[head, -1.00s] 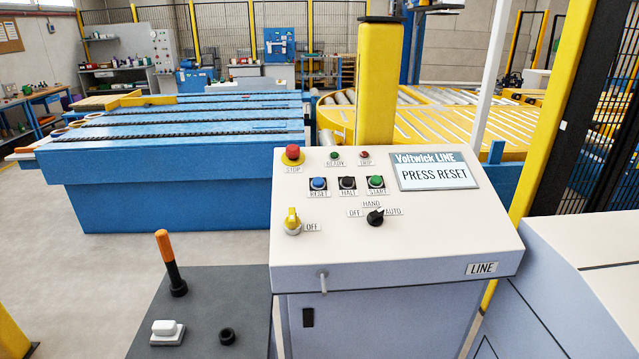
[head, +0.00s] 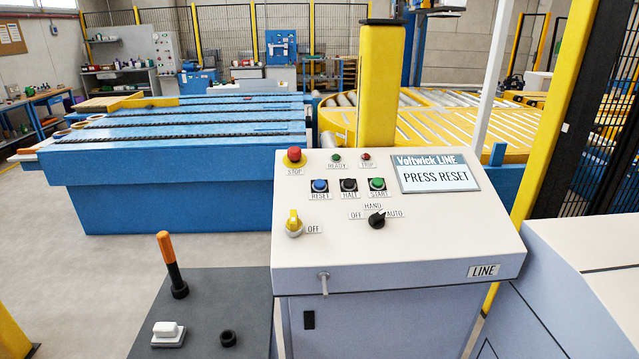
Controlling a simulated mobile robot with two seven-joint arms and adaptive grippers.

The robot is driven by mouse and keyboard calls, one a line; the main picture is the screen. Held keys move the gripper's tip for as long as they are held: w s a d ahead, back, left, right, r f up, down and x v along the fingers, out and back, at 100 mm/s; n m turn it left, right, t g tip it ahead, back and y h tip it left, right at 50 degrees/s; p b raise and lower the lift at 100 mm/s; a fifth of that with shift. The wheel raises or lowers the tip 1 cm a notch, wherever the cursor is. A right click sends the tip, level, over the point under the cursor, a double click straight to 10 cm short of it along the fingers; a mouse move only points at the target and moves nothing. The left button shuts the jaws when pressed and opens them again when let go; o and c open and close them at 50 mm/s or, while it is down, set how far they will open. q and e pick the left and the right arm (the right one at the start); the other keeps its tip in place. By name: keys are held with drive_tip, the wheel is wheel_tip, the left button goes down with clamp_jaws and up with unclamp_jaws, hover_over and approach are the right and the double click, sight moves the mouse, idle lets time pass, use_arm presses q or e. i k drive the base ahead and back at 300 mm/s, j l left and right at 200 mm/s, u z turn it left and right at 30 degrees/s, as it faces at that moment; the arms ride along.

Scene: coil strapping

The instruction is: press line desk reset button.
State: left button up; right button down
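The line desk (head: 400,250) stands in front of me with a sloped white top and a "LINE" label. Its blue reset button (head: 319,185) sits at the left of a row, with the black halt button (head: 348,185) and green start button (head: 377,184) to its right. The display (head: 436,176) reads "PRESS RESET". A red stop button (head: 294,155) is above the reset button, and a yellow switch (head: 294,223) marked OFF is below it. A black selector (head: 377,219) has OFF, HAND and AUTO labels. Neither of my grippers is in view.
A dark box (head: 205,310) with an orange-topped lever (head: 170,262) and a white switch (head: 168,333) stands left of the desk. A yellow post (head: 379,85) rises behind the desk. A blue conveyor (head: 170,190) lies behind left. A yellow post and black fence stand at the right.

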sight(318, 184)
drive_tip(key=i+j, duration=0.1)
drive_tip(key=j, duration=1.05)
drive_tip(key=i+j+z, duration=0.1)
drive_tip(key=j, duration=0.5)
drive_tip(key=i, duration=0.05)
